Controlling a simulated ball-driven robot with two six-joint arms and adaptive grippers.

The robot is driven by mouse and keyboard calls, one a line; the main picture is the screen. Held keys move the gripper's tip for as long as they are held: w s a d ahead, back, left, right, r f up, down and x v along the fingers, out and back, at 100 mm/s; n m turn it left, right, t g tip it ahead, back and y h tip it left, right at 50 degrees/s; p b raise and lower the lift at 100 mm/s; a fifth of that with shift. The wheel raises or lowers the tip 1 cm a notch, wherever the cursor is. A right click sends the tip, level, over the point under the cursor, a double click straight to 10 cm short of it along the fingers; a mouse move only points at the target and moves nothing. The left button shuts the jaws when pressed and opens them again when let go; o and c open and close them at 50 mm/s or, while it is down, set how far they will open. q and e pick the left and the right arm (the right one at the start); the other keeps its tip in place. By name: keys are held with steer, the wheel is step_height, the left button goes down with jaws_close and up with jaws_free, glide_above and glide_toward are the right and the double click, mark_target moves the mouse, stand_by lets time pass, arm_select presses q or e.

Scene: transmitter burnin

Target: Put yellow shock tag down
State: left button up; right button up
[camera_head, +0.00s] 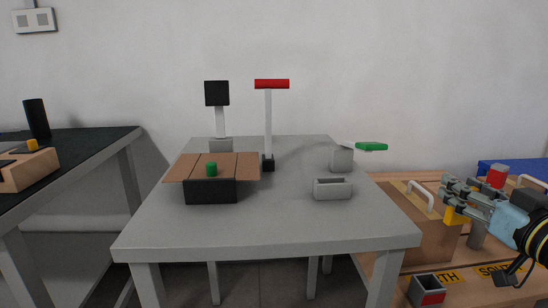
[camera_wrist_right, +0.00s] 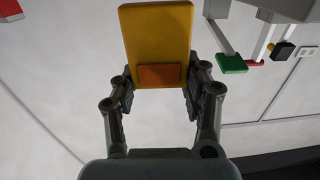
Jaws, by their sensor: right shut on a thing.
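My right gripper (camera_head: 452,200) comes in from the right in the head view, over the wooden table on the right. It is shut on the yellow shock tag (camera_wrist_right: 157,38), which stands out between the fingers in the right wrist view and has an orange patch on its lower part. In the head view the tag (camera_head: 455,216) shows as a small yellow piece below the fingertips. My right gripper also fills the middle of the right wrist view (camera_wrist_right: 161,90). My left gripper is not in view.
A brown case (camera_head: 412,220) stands near my right gripper.

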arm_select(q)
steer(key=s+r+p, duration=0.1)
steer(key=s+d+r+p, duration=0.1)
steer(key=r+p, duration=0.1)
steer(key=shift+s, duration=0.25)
arm_select(e)
steer(key=s+a+r+n+g+y, duration=0.2)
steer(key=s+a+r+n+y, duration=0.2)
steer(key=s+a+r, duration=0.5)
steer(key=s+a+y, duration=0.2)
steer(key=a, duration=0.1)
steer(key=shift+a+r, duration=0.3)
steer(key=shift+r, duration=0.1)
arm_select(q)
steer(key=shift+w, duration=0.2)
